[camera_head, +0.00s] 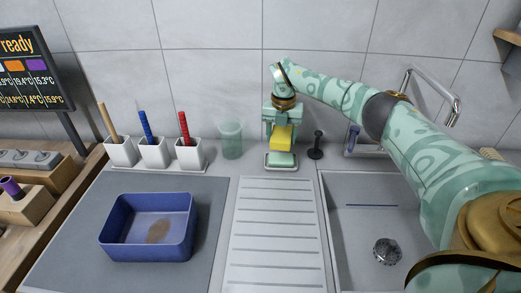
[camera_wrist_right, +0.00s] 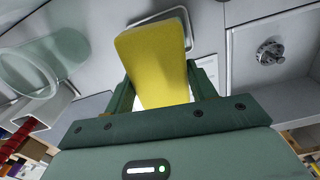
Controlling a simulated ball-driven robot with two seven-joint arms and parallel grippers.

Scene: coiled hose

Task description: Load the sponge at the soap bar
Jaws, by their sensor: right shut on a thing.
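The yellow sponge (camera_head: 281,138) is held in my right gripper (camera_head: 282,124), upright beneath the fingers. The pale green soap bar (camera_head: 281,159) lies in a small white dish (camera_head: 281,168) on the counter by the wall. The sponge is right above the soap bar; I cannot tell whether they touch. In the right wrist view the sponge (camera_wrist_right: 158,62) sticks out between the fingers of my right gripper (camera_wrist_right: 163,95). My left gripper is not in view.
A green translucent cup (camera_head: 231,140) stands left of the dish, a black peg-like stand (camera_head: 316,146) right. Three white cups with brushes (camera_head: 154,155) stand at the left. A blue basin (camera_head: 148,226) holds a brown stain. The ribbed drainboard (camera_head: 274,235) is clear; the sink (camera_head: 345,230) is right.

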